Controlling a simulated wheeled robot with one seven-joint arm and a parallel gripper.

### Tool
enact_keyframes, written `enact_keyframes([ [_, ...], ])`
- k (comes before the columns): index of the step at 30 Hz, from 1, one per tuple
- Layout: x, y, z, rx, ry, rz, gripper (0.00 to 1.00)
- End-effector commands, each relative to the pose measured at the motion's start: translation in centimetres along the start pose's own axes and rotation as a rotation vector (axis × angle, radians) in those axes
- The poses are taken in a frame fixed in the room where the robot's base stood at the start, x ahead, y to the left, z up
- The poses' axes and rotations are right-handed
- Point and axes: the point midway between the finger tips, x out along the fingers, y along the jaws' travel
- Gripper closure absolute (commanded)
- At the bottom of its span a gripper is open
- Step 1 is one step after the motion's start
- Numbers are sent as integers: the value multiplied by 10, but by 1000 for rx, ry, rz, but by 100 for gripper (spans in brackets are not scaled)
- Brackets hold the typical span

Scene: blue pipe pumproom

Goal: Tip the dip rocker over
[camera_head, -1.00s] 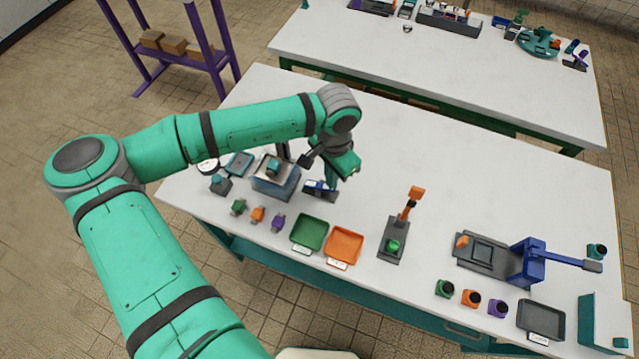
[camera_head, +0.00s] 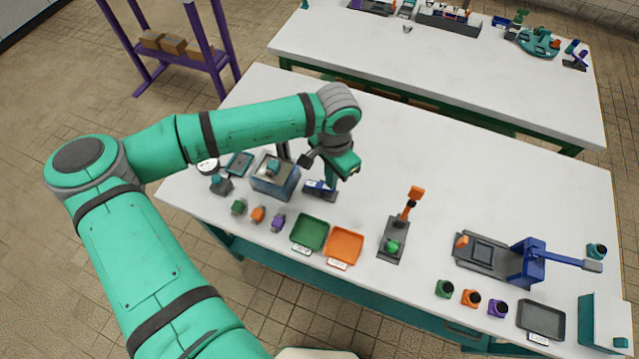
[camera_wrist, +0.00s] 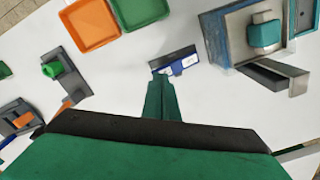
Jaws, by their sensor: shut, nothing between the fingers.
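The dip rocker, as I take it, is a small blue piece with a pale face on a dark base (camera_head: 319,190), standing on the white table right of a grey-blue box. In the wrist view the rocker (camera_wrist: 177,61) lies just beyond my fingertips. My gripper (camera_head: 332,183) points down at the rocker's near side, its fingers shut together and empty. In the wrist view my gripper (camera_wrist: 158,79) slightly overlaps the rocker's lower edge. I cannot tell whether the tips touch it. My gripper hides part of the rocker in the head view.
The grey-blue box (camera_head: 274,178) stands close on the left. A green tray (camera_head: 310,233) and an orange tray (camera_head: 344,246) lie in front, and a lever stand (camera_head: 393,242) is to the right. The table behind my gripper is clear.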

Motion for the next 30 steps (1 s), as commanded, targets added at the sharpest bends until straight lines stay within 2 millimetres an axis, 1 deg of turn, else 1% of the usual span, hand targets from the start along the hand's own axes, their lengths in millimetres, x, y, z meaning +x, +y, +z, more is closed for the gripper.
enact_keyframes([
  [7, 2, 0, 0, 0, 0, 0, 100],
  [30, 25, -1, 1, -2, -2, 0, 100],
])
